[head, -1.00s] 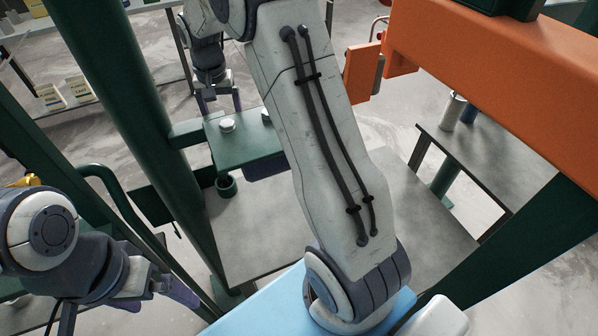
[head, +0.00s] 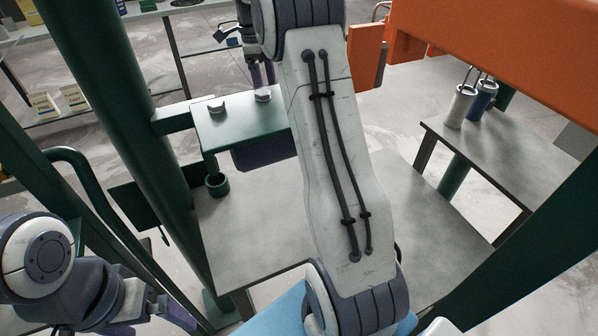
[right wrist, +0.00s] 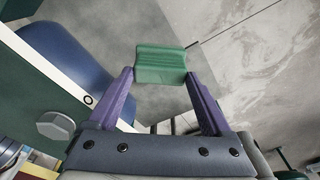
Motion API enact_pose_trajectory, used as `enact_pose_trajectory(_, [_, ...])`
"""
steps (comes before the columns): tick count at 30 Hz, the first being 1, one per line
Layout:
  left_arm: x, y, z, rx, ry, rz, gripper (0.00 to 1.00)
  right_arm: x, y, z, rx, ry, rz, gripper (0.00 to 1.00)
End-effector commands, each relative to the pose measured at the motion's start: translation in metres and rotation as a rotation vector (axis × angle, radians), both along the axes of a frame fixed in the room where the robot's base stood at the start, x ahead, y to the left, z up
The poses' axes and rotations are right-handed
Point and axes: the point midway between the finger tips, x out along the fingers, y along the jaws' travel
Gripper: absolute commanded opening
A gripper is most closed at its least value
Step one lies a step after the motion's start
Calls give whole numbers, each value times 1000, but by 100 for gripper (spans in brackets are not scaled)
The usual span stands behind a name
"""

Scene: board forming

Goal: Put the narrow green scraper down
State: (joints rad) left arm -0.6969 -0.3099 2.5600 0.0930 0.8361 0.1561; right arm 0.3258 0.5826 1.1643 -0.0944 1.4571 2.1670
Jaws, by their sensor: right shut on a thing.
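The narrow green scraper (right wrist: 161,65) shows in the right wrist view as a short ribbed green piece between the purple fingertips. My right gripper (right wrist: 160,78) is shut on it and holds it in the air. In the head view my right gripper (head: 262,73) is small, behind the green bracket shelf, and the scraper cannot be made out there. My left gripper (head: 178,314) is low at the left, away from the scraper; its finger gap is not clear.
A grey table (head: 245,235) lies beneath. White (head: 459,108) and blue (head: 484,102) canisters stand on the right table (head: 500,165). An orange beam (head: 500,60) crosses upper right.

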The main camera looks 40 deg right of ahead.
Motion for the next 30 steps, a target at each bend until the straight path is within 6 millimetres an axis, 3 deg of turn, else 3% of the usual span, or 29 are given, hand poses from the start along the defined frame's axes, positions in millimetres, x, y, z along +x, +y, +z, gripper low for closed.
enact_pose_trajectory(12, [0, 0, -14, 0, -11, -126, 100, -23, -25, -17, -1, 7, -754, 39])
enact_pose_trajectory(19, [0, 0, -17, 0, -14, -156, 100, -27, -27, -29, -1, 12, -897, 39])
enact_pose_trajectory(30, [0, 0, -23, 0, -14, -156, 100, -28, -27, -121, -2, 15, -901, 39])
